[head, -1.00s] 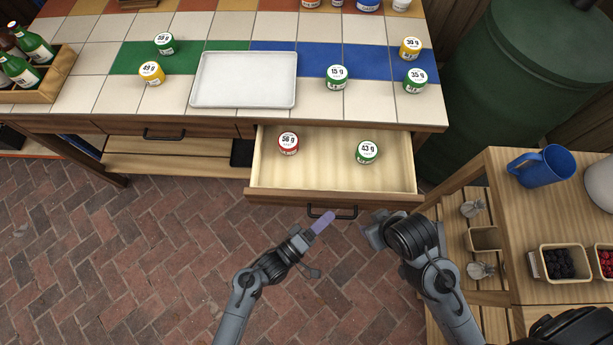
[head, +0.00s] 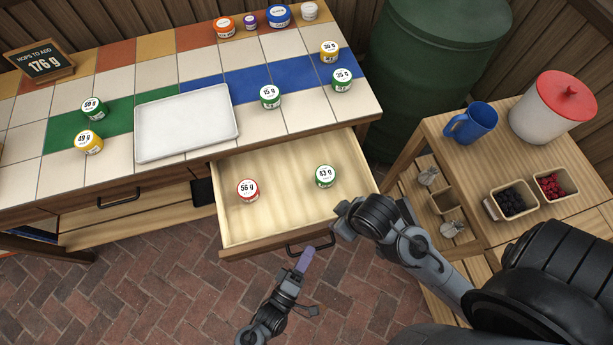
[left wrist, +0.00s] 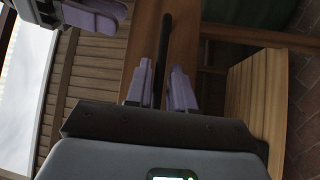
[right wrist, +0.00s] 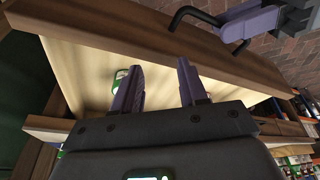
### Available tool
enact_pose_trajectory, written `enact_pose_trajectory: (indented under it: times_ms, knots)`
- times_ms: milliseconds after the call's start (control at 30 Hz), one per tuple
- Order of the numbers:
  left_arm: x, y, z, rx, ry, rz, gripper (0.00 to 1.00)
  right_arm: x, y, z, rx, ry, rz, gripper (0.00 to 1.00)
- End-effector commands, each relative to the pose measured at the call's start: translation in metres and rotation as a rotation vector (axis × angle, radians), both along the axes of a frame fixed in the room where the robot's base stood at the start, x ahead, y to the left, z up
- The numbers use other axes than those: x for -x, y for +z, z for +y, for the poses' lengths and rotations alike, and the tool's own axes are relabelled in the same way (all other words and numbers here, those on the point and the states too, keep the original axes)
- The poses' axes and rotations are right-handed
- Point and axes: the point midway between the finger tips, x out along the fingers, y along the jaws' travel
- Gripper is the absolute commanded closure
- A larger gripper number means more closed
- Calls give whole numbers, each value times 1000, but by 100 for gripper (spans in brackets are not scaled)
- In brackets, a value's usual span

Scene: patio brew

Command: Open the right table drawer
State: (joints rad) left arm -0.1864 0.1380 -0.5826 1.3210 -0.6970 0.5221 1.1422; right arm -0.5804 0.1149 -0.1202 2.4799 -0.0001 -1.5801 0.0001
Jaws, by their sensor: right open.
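The right table drawer (head: 285,218) is pulled out from under the table. A red-labelled 56 g jar (head: 248,190) and a green-labelled 63 g jar (head: 325,176) stand inside it. Its dark bar handle (head: 296,252) is on the front panel; in the left wrist view the handle (left wrist: 162,50) runs between my left fingers. My right gripper (right wrist: 160,85) is open and empty, close to the drawer's front right corner.
The table top holds a white tray (head: 187,123), several jars and a sign (head: 39,62). A wooden cart (head: 497,145) with a blue mug (head: 471,123), a red-lidded container (head: 553,106) and berry boxes stands at right. A green barrel (head: 425,75) stands behind. Brick floor is clear at front left.

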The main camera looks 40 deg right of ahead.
Motion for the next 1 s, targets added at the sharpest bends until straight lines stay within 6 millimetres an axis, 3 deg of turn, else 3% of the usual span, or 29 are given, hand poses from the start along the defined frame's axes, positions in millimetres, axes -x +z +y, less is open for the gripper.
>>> enact_pose_trajectory:
  times_ms: [100,467,1000]
  knots:
    - [0,0,0,0,0,0,63,0,0,0,0,0,0,57]
    - [2,0,5,-1,0,0,63,0,1,-1,2,2,1,57]
    - [31,-11,80,-3,0,1,63,0,14,-2,10,6,1,57]
